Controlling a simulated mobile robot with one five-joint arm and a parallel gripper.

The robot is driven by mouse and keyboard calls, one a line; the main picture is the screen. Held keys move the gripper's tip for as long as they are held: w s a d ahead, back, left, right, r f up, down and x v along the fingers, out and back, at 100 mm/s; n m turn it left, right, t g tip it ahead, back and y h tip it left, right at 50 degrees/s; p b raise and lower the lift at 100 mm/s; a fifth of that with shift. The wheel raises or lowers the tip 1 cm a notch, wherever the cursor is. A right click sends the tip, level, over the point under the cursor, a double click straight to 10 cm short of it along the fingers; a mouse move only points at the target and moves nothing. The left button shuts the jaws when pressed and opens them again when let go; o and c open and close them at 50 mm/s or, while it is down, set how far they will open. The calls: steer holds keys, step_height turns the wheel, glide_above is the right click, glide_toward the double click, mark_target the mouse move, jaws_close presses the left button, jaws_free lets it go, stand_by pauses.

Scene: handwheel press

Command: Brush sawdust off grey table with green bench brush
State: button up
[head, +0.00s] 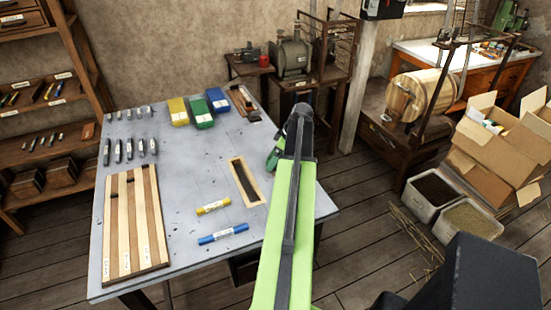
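The grey table (190,190) stands ahead and to the left, its top worn and marked. I cannot make out any sawdust on it. A green and dark piece (273,156) shows at the table's right edge, partly hidden by my arm; I cannot tell whether it is the bench brush. My gripper (300,113) is at the end of my green and black arm, over or just beyond the table's right edge. Its fingers are too dark and foreshortened to read, and I see nothing clearly held.
On the table are a striped wooden board (133,225), several small dark tools, yellow, green (201,112) and blue boxes, a wood-framed dark piece (245,182), and yellow and blue (223,234) markers. Cardboard boxes (497,145) and bins stand right. Floor between is partly open.

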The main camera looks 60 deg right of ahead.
steer(key=shift+s+d, duration=0.3)
steer(key=shift+s+a, duration=0.55)
steer(key=shift+s, duration=0.15)
steer(key=shift+s+a, duration=0.5)
steer(key=shift+s, duration=0.2)
steer(key=shift+s+a+f, duration=0.1)
steer(key=shift+s+a, duration=0.55)
steer(key=shift+s, duration=0.2)
steer(key=shift+s+a+f, duration=0.1)
steer(key=shift+s+a, duration=0.55)
steer(key=shift+s, duration=0.2)
steer(key=shift+s+a+r, duration=0.1)
steer(key=shift+s+a, duration=0.5)
steer(key=shift+s, duration=0.25)
steer(key=shift+s+a+r, duration=0.1)
steer(key=shift+s+a, duration=0.55)
steer(key=shift+s, duration=0.2)
steer(key=shift+s+a+r, duration=0.1)
steer(key=shift+s+a, duration=0.5)
steer(key=shift+s, duration=0.25)
step_height(320, 180, up, 6)
steer(key=p, duration=0.6)
steer(key=shift+d, duration=0.1)
